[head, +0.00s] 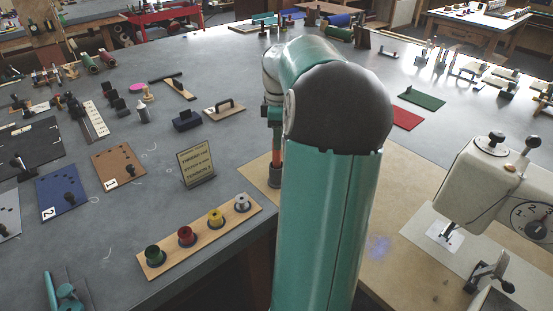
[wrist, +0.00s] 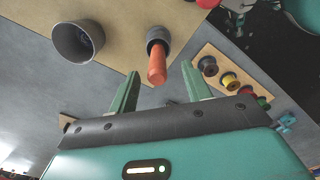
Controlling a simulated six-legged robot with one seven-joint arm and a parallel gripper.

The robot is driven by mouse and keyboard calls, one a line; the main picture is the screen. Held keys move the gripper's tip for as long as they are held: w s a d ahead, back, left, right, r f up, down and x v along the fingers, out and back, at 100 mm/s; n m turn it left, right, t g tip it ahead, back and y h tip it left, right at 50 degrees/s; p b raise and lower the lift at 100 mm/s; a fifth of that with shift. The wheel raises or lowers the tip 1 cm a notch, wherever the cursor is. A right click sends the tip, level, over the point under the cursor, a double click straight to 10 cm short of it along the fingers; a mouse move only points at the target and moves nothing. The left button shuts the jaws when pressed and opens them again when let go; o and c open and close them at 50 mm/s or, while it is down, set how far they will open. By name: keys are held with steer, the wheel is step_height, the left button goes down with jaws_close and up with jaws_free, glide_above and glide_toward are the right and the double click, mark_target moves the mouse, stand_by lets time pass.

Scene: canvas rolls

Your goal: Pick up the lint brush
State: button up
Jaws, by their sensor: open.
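An upright orange handle (wrist: 157,66) rises from a dark grey round base or holder (wrist: 158,38) on the tan board; I take it for the lint brush, though its bristles do not show. In the head view the orange handle (head: 276,150) stands at the left edge of my arm, partly covered by it. My gripper (wrist: 160,84) is open and empty. In the wrist view the handle's near end shows between its two green fingers, with space on both sides. In the head view my gripper is mostly hidden, just above the handle.
A hollow grey cup (wrist: 66,45) stands beside the handle on the tan board. A wooden rack (head: 205,232) with several coloured spools and a small sign (head: 197,163) are to the left. A sewing machine (head: 490,180) stands at right.

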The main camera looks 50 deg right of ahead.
mark_target(277, 160)
steer(key=f, duration=0.5)
steer(key=shift+w+d+f, duration=0.1)
steer(key=shift+w+f, duration=0.2)
steer(key=shift+w, duration=0.05)
jaws_close()
